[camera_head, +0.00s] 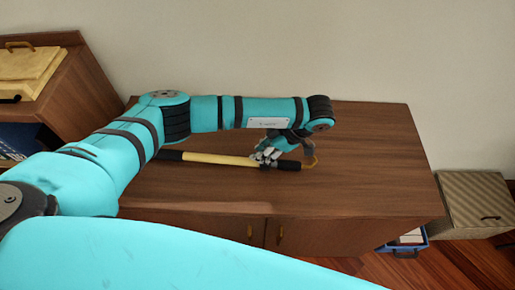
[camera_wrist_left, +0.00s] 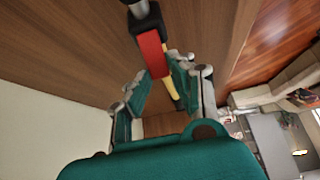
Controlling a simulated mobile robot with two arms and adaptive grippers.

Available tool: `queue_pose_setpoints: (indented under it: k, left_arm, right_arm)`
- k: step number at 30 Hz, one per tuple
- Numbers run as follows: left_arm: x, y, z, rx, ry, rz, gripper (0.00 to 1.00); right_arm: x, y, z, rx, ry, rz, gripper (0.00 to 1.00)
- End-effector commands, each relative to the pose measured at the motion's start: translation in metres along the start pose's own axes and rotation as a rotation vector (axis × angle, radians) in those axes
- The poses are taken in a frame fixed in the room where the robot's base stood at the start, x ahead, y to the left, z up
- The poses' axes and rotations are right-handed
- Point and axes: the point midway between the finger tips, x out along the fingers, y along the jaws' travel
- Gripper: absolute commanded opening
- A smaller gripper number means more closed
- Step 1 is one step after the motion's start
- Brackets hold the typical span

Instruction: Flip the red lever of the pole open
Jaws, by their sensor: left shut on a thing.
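The pole (camera_head: 218,159) lies on the cabinet top in the head view, yellow with black end sections and a thin yellow loop at its right end. The red lever (camera_wrist_left: 152,54) shows in the wrist view, lying along the pole next to a black section; the yellow shaft (camera_wrist_left: 170,90) continues past it. My left gripper (camera_head: 268,154) is at the right part of the pole, its fingers shut around the lever's end. The gripper also shows in the wrist view (camera_wrist_left: 160,80). Whether the fingers also touch the shaft I cannot tell. My right gripper is not in view.
The brown cabinet top (camera_head: 370,150) is otherwise clear. A wooden shelf unit with a yellow box (camera_head: 28,62) stands at the left. A woven box (camera_head: 482,203) and a blue bin (camera_head: 408,243) stand on the floor at the right. The wall is behind.

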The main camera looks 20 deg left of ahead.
Motion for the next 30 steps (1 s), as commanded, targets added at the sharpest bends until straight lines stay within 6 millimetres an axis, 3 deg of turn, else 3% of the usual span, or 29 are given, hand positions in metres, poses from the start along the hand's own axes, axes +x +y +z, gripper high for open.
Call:
queue_pose_setpoints:
  k: [4,15,30]
  left_arm:
    - [-0.011,0.002,0.003,-0.003,0.136,0.007,0.00]
    - [-0.017,0.001,0.014,-0.003,0.377,0.004,0.00]
    - [-0.018,-0.001,0.017,0.002,0.467,-0.002,0.00]
  right_arm:
    - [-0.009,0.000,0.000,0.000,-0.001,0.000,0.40]
    - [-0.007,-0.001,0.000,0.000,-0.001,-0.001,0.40]
    - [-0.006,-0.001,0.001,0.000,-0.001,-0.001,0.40]
